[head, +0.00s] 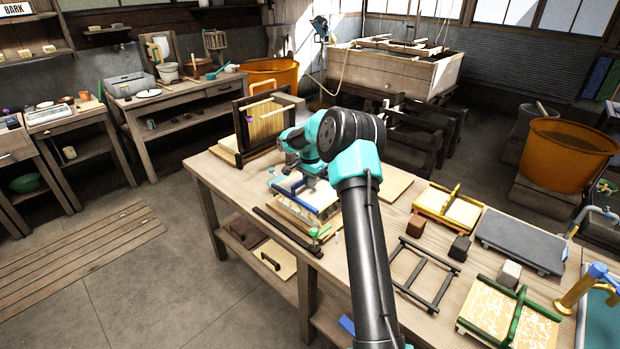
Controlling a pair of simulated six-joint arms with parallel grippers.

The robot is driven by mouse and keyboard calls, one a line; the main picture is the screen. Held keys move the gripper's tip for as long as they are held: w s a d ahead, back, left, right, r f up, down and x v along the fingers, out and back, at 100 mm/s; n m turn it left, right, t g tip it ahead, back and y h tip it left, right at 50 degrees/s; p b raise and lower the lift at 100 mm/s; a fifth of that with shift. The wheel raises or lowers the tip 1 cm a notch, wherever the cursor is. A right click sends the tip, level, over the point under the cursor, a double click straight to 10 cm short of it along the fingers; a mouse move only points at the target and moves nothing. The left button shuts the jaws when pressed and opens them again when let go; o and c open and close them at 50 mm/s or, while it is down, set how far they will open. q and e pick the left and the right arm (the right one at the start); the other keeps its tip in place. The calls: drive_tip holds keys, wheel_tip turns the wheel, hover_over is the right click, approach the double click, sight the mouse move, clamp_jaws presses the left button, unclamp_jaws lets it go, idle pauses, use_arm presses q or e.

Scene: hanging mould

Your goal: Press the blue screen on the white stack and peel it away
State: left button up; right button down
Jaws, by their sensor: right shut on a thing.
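The blue screen (325,214) is a light frame with blue edges near the middle of the wooden workbench. The white stack (296,211) shows as a pale edge just under it. Whether the screen touches the stack along its whole length I cannot tell. My right gripper (308,181) is over the screen, shut on it. My own arm and wrist hide the screen's far right side and part of the grip. My left gripper is not in view.
An upright dark frame with slats (265,122) stands behind the screen. A dark bar (287,231) lies along the bench's front edge. To the right are a yellow-handled mould (432,207), an open dark frame (425,275), a grey slab (520,240) and a green-handled mould (488,307).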

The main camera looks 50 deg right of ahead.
sight(310, 191)
drive_tip(key=shift+f, duration=2.55)
drive_tip(key=c, duration=1.7)
unclamp_jaws()
drive_tip(key=shift+c, duration=0.2)
clamp_jaws()
drive_tip(key=shift+f, duration=0.8)
drive_tip(key=shift+r, duration=1.35)
drive_tip(key=shift+r, duration=3.45)
